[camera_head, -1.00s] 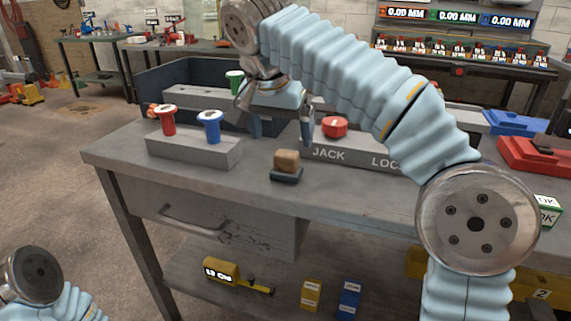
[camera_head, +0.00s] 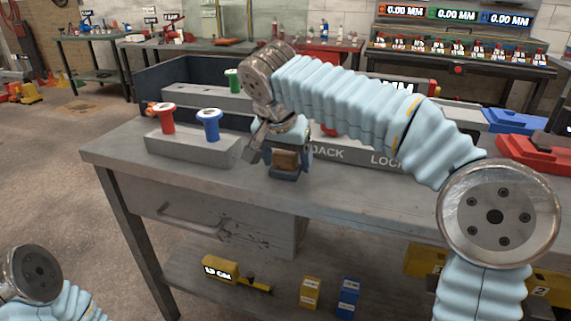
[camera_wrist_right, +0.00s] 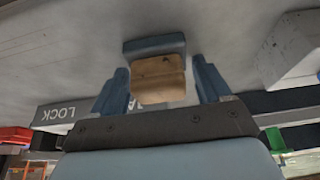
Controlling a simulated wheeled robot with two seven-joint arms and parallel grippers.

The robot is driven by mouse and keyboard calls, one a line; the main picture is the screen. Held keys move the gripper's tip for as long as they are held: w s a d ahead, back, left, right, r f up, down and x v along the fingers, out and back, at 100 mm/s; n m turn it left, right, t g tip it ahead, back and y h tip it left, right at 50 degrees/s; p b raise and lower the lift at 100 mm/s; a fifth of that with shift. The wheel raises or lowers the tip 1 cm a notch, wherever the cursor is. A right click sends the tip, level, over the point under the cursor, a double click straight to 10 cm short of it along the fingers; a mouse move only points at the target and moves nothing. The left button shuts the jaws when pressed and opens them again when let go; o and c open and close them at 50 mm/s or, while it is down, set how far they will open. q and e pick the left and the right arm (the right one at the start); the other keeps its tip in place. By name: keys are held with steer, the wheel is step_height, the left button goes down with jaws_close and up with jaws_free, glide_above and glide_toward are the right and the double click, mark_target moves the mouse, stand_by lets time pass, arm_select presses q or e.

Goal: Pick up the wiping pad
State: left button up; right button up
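The wiping pad (camera_head: 286,162) is a wooden block on a dark blue base and sits on the bench top near the front edge. In the right wrist view the pad (camera_wrist_right: 158,76) shows its wooden block and blue base. My right gripper (camera_head: 278,152) is low over the pad. In the right wrist view its two blue fingers (camera_wrist_right: 159,82) stand open on either side of the wooden block, with a gap visible on each side. My left gripper is out of view; only part of my left arm shows at the lower left.
A grey block with red (camera_head: 167,120) and blue (camera_head: 208,124) knobs stands left of the pad. The bench front (camera_head: 215,178) is clear.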

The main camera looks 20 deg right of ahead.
steer(key=c, duration=0.8)
steer(key=shift+r, duration=0.2)
steer(key=shift+r, duration=0.25)
steer(key=v, duration=0.3)
steer(key=shift+w+d+r, duration=0.2)
steer(key=shift+d, duration=0.05)
steer(key=s+a+r, duration=0.1)
steer(key=s+r, duration=0.8)
steer(key=s, duration=0.4)
steer(key=shift+s+a, duration=0.2)
steer(key=shift+a, duration=0.05)
